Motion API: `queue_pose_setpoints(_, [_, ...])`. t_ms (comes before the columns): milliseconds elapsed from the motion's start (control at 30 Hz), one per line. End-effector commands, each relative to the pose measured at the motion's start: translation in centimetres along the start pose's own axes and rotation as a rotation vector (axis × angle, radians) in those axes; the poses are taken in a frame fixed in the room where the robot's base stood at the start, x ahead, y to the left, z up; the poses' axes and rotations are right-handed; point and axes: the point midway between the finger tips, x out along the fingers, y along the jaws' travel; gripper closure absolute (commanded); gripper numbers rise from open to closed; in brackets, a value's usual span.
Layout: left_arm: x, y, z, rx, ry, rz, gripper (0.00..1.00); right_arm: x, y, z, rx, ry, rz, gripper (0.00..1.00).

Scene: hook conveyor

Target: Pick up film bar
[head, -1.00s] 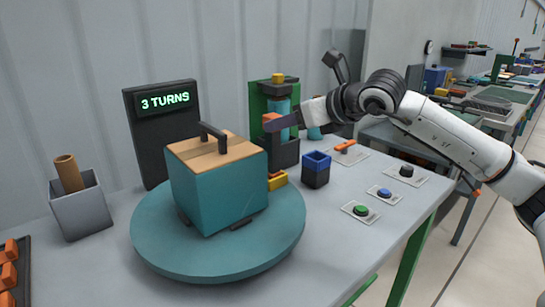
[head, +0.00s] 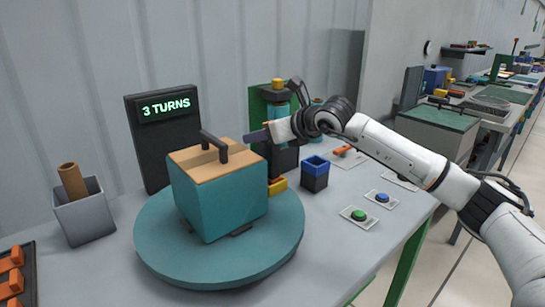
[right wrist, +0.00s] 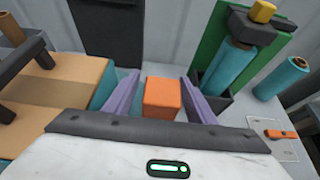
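An orange block (right wrist: 162,98), which may be the film bar's grip, lies between the spread purple fingers of my right gripper (right wrist: 160,95) in the right wrist view. Gaps show on both sides of it, so the fingers do not appear to touch it. In the head view my right gripper (head: 258,135) is in front of the green film stand (head: 260,103) and hides much of it. A teal film roll (right wrist: 230,70) stands in the stand, right of the fingers in the wrist view. My left gripper is not in view.
A teal box (head: 220,200) with a black top handle stands on a round turntable (head: 160,245), close left of my right gripper. A sign (head: 165,107) reads "3 TURNS". A blue-rimmed cup (head: 315,175) and buttons (head: 358,215) are at right.

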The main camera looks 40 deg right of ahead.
Motion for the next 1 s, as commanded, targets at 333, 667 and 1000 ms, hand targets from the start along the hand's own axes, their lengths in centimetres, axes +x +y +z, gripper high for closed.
queue_pose_setpoints(333, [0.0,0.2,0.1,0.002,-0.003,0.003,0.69,0.0,0.0,0.0,0.0,0.0,0.0,1.0])
queue_pose_setpoints(667, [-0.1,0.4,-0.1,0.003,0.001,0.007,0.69,-0.4,-0.1,0.8,0.0,-0.005,-0.001,1.0])
queue_pose_setpoints(1000, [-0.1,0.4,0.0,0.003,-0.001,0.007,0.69,-3.2,0.0,6.7,0.001,-0.008,0.0,1.0])
